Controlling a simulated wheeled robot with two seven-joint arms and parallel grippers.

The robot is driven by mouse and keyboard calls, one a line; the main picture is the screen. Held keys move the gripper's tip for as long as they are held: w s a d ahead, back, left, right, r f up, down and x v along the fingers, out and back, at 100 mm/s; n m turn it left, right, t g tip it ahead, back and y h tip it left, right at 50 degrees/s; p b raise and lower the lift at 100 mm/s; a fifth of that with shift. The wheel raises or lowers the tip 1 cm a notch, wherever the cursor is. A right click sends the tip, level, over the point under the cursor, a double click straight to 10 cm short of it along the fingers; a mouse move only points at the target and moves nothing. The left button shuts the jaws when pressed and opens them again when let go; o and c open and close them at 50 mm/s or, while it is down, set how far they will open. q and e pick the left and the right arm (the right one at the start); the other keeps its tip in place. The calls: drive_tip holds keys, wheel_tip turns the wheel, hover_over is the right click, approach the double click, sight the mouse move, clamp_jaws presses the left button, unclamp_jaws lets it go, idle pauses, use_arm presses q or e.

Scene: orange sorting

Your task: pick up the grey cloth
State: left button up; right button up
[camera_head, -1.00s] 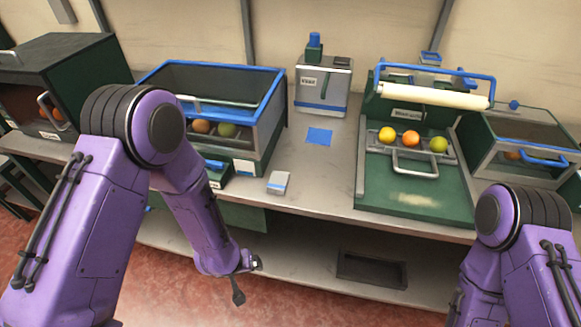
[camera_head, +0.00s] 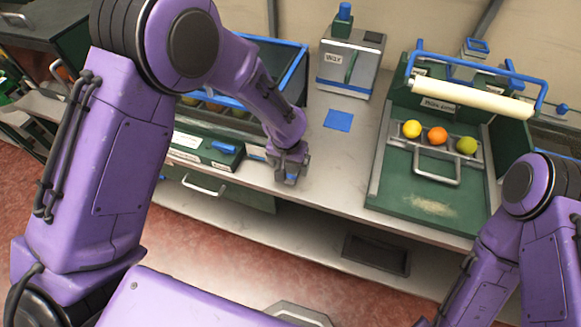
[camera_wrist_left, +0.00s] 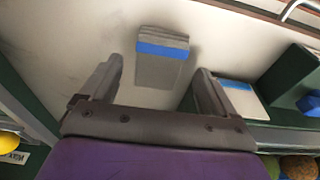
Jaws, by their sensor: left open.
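The grey cloth (camera_wrist_left: 162,70), a small folded grey piece with a blue band, lies on the pale worktop in the left wrist view. My left gripper (camera_wrist_left: 152,88) is open. Its two fingers stand apart on either side of the cloth's near part, and nothing is held. In the head view my left gripper (camera_head: 289,176) points down over the worktop's front edge area, and it mostly hides the cloth there. I cannot tell its exact height above the worktop. My right arm comes in at the lower right of the head view, its gripper out of sight.
A blue square (camera_head: 338,120) lies flat on the worktop (camera_head: 320,190). A green station (camera_head: 400,190) holds a yellow, an orange and a green fruit. A grey box (camera_head: 348,65) stands behind.

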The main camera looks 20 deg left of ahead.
sight(291, 180)
use_arm(q)
drive_tip(key=shift+w+f, duration=0.2)
drive_tip(key=shift+f, duration=0.65)
drive_tip(key=shift+s+d, duration=0.1)
drive_tip(key=c, duration=1.1)
drive_tip(key=shift+r, duration=0.1)
drive_tip(key=shift+c, duration=0.2)
drive_tip(key=shift+r, duration=0.25)
wheel_tip(291, 180, up, 3)
drive_tip(key=shift+f, duration=0.15)
drive_tip(key=s+r, duration=0.1)
drive_tip(key=r, duration=0.1)
drive_tip(key=s+d+r+b, duration=0.1)
drive_tip(key=s+r, duration=0.1)
drive_tip(key=shift+s+d+r, duration=0.1)
drive_tip(key=shift+d, duration=0.05)
drive_tip(key=s+d+r, duration=0.4)
drive_tip(key=s+r, duration=0.1)
drive_tip(key=s, duration=0.4)
drive_tip(key=shift+s+r+b, duration=0.25)
drive_tip(key=shift+s+b, duration=0.15)
